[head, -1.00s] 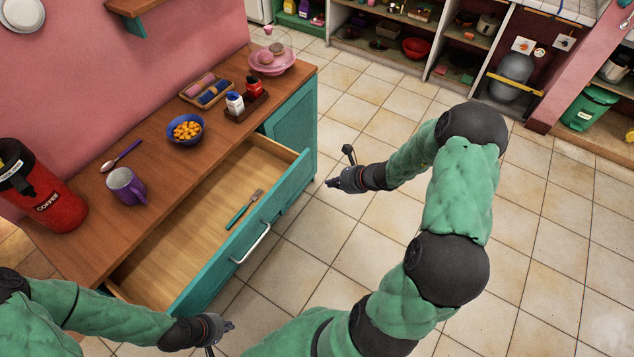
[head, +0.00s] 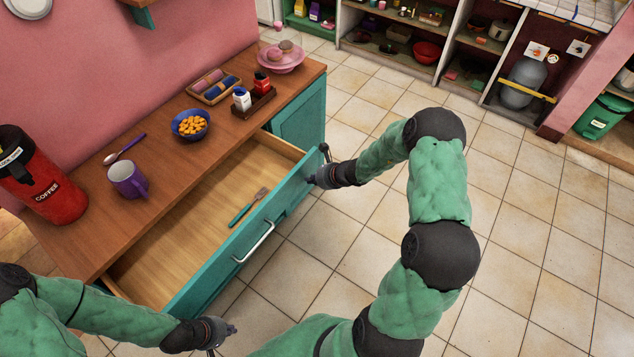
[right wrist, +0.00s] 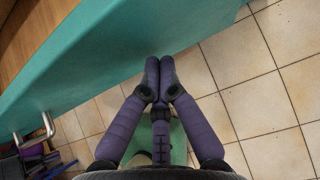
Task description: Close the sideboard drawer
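The sideboard drawer (head: 262,247) is pulled out, with a teal front and a silver handle (head: 256,243). A fork with a teal handle (head: 246,208) lies inside it. My right gripper (head: 314,181) is at the outer face of the drawer front, near its far end; I cannot tell if it touches. In the right wrist view its purple fingers (right wrist: 158,80) are together, with nothing between them, and the teal drawer front (right wrist: 110,50) is just ahead. My left gripper (head: 230,330) is in front of the drawer's near end, small in view, its finger opening unclear.
The wooden sideboard top (head: 150,210) holds a red coffee canister (head: 45,190), a purple mug (head: 127,180), a spoon, a blue bowl (head: 190,124) of orange food, a bottle tray (head: 254,102) and a pink dish (head: 281,58). The tiled floor (head: 390,190) at right is open.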

